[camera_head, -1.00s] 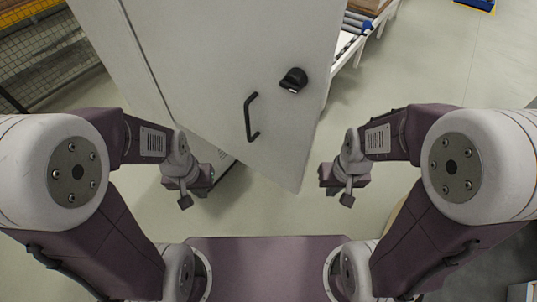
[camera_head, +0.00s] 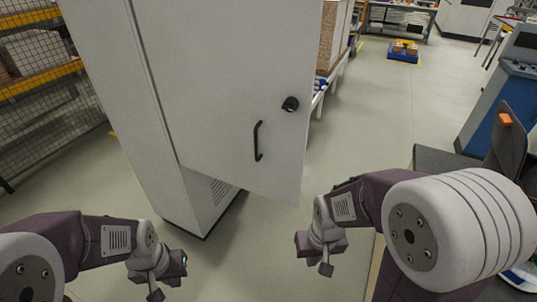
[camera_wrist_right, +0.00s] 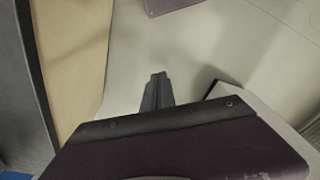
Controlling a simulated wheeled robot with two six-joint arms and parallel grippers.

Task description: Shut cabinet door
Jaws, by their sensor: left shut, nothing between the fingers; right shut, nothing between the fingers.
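The tall light grey cabinet (camera_head: 185,205) stands at the left in the head view. Its door (camera_head: 225,90) stands open, its free edge swung out to the right of the body.
Wire-mesh shelving (camera_head: 50,90) stands at the far left. A conveyor (camera_head: 318,100) runs behind the door. A blue machine (camera_head: 500,105) and a dark chair-like object (camera_head: 508,140) are at the right. A blue pallet (camera_head: 404,52) lies further back. Floor (camera_head: 370,140) is open between.

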